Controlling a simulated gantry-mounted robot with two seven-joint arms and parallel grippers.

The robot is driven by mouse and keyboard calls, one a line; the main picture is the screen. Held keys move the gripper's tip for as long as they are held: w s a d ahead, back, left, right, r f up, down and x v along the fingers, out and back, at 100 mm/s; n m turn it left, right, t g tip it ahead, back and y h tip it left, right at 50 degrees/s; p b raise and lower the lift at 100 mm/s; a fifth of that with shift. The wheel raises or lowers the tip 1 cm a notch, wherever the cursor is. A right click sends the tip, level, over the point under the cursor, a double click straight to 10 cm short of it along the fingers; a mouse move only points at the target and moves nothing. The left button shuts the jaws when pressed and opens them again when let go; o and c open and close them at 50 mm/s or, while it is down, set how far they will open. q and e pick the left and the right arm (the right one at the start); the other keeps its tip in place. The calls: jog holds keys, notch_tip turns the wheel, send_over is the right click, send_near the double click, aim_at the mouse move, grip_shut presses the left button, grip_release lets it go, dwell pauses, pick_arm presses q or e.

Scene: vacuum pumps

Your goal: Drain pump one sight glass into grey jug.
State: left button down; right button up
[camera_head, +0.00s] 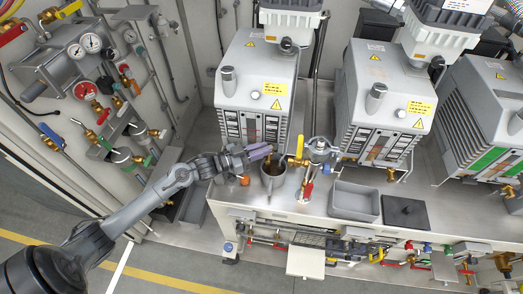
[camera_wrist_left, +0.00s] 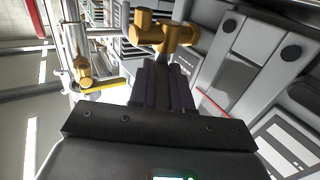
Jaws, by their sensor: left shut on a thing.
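The leftmost grey pump (camera_head: 254,72) stands on the bench; I cannot make out its sight glass clearly. A grey jug (camera_head: 273,183) stands at the bench's front below this pump, with dark brown liquid visible inside. My left gripper (camera_head: 268,151) reaches in from the left, just above the jug's rim, its fingers close together. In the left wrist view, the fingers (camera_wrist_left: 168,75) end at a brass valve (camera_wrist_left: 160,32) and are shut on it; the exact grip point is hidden. My right gripper is not in view.
A yellow-handled valve (camera_head: 299,148) and a grey fitting (camera_head: 320,150) stand right of the jug. Gauges and valves (camera_head: 88,45) line the left wall. The floor in front is clear.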

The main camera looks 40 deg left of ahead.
pick_arm(q)
jog(key=shift+w+a+r+m+g+h+b, duration=0.1)
jog(key=shift+a+m+g+h+b, duration=0.1)
jog(key=shift+m+g+h, duration=0.35)
jog(key=shift+w+a+r+m+g+h+b, duration=0.1)
jog(key=shift+m+g+h+b, duration=0.15)
jog(key=shift+m+h, duration=0.35)
jog(key=shift+d, duration=0.1)
jog(key=c, duration=1.1)
grip_release()
jog(key=shift+f, duration=0.1)
jog(key=shift+o, duration=0.2)
jog(key=shift+s+n, duration=0.1)
jog(key=shift+n, duration=0.15)
